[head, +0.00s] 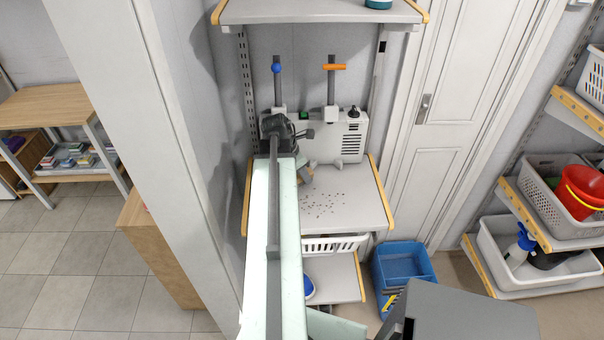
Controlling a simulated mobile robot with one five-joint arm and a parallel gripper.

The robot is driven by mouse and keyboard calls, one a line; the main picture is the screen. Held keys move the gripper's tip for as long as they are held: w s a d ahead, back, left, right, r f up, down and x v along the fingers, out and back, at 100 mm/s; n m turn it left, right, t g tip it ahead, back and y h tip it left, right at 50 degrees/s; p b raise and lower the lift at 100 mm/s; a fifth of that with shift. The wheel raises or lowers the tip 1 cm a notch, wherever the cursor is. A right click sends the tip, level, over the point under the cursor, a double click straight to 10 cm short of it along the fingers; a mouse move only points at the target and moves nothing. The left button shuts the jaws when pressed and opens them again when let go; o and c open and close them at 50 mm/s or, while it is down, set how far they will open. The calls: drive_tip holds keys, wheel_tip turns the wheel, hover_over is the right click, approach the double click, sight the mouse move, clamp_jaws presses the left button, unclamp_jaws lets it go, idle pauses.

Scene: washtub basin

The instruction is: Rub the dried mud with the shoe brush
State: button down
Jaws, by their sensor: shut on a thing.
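The dried mud (322,204) is a scatter of small dark specks on the light grey shelf board, in the head view. My arm reaches up from the bottom of the view to the board. My gripper (303,164) is shut on the shoe brush (308,178), a small tan and grey piece partly hidden by the gripper and arm. The brush is just behind and to the left of the specks. I cannot tell whether its bristles touch the board.
A white unit with a green button (352,140) and two upright posts, with blue and orange tops, stands at the board's back. A shelf (322,12) hangs above. Below are a white basket (335,245) and a blue crate (403,262). The board's right side is clear.

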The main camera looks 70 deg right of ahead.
drive_tip(key=shift+f+b, duration=0.95)
drive_tip(key=shift+f, duration=0.05)
drive_tip(key=shift+a, duration=0.1)
